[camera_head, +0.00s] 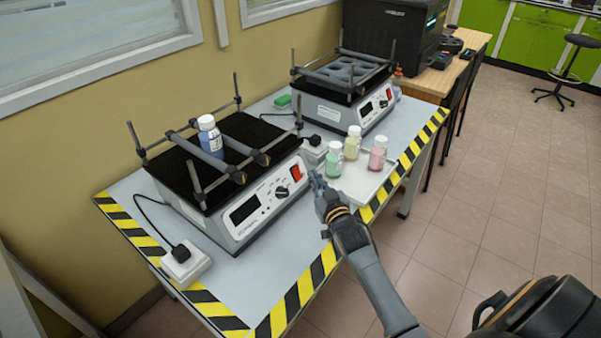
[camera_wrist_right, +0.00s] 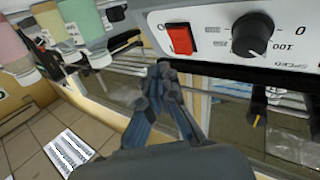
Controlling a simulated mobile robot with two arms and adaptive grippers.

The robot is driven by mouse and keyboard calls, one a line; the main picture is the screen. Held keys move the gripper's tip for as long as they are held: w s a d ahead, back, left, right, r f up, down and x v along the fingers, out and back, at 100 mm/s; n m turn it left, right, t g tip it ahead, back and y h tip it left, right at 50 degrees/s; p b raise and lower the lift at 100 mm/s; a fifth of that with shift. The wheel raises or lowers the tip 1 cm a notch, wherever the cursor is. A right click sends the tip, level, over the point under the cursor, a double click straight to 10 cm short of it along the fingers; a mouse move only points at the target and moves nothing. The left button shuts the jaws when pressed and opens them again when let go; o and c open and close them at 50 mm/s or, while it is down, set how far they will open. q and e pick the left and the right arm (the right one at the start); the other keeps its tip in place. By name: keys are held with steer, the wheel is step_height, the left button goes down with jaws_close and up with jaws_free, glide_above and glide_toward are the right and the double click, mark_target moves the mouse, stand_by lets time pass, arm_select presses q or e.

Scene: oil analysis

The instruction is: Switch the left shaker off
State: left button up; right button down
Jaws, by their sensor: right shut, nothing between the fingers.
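The left shaker (camera_head: 235,217) stands on the table with a black platform, clamp bars and a bottle with blue contents (camera_head: 210,137) held on it. Its front panel has a dark display (camera_head: 244,209), a black speed knob (camera_head: 282,191) and a red rocker switch (camera_head: 296,172). In the right wrist view the red switch (camera_wrist_right: 180,39) and the knob (camera_wrist_right: 252,35) show close up. My right gripper (camera_head: 317,181) is shut and empty, just in front of the panel near the red switch; I cannot tell if it touches. My left gripper is not in view.
A white tray (camera_head: 372,185) with green, yellow and pink bottles stands right of my right gripper. A second shaker (camera_head: 343,110) stands behind it. A white power socket (camera_head: 185,265) lies at the table's left corner. Striped tape marks the table edge.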

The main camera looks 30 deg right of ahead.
steer(key=shift+s+d+r+p, duration=0.25)
steer(key=shift+s+r+p, duration=0.2)
steer(key=shift+s, duration=0.1)
steer(key=shift+s+d+r+p, duration=0.2)
steer(key=shift+s+r+p, duration=0.15)
steer(key=shift+s+p, duration=0.15)
